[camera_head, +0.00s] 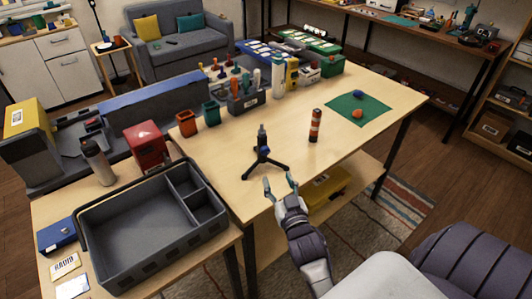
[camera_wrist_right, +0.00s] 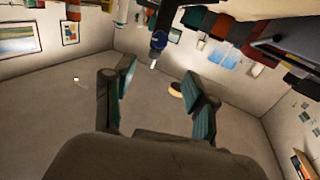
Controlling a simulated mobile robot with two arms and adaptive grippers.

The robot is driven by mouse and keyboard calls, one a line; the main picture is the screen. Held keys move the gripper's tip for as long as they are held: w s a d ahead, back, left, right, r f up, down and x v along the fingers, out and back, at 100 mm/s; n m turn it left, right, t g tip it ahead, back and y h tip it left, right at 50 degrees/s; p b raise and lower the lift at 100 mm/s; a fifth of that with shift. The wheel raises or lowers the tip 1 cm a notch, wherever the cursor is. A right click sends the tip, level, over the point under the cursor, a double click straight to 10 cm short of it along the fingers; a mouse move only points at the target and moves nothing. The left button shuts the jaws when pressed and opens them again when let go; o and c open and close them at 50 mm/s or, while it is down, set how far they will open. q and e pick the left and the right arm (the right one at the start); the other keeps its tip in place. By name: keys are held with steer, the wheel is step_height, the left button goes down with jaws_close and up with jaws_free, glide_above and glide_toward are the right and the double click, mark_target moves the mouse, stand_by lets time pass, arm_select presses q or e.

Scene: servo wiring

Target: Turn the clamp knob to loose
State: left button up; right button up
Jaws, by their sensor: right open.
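A small black tripod-like stand (camera_head: 262,160) stands upright on the wooden table near its front edge. It has a dark upright post and a blue part low at the centre, which may be the clamp knob (camera_head: 263,150); its setting cannot be read. My right gripper (camera_head: 280,181) is open and empty in front of the stand, near the table edge and apart from it. In the right wrist view the two fingers (camera_wrist_right: 163,92) are spread with nothing between them. A dark blue piece with a pale tip (camera_wrist_right: 158,42) shows beyond them. My left gripper is not in view.
A green mat (camera_head: 375,107) lies further right. A grey divided tray (camera_head: 120,263) is at the front left. Orange (camera_head: 187,124) and teal (camera_head: 211,114) cups stand behind. The tabletop around the stand is mostly clear.

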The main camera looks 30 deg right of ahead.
mark_target(266, 152)
steer(key=p+x, duration=0.1)
steer(key=x, duration=1)
steer(key=shift+w+d+f+p, duration=0.1)
steer(key=shift+w+d+p, duration=0.05)
steer(key=shift+p, duration=0.25)
steer(key=shift+w+d+f, duration=0.1)
steer(key=shift+w+d, duration=0.15)
steer(key=shift+w, duration=0.4)
steer(key=shift+c, duration=0.4)
jaws_close()
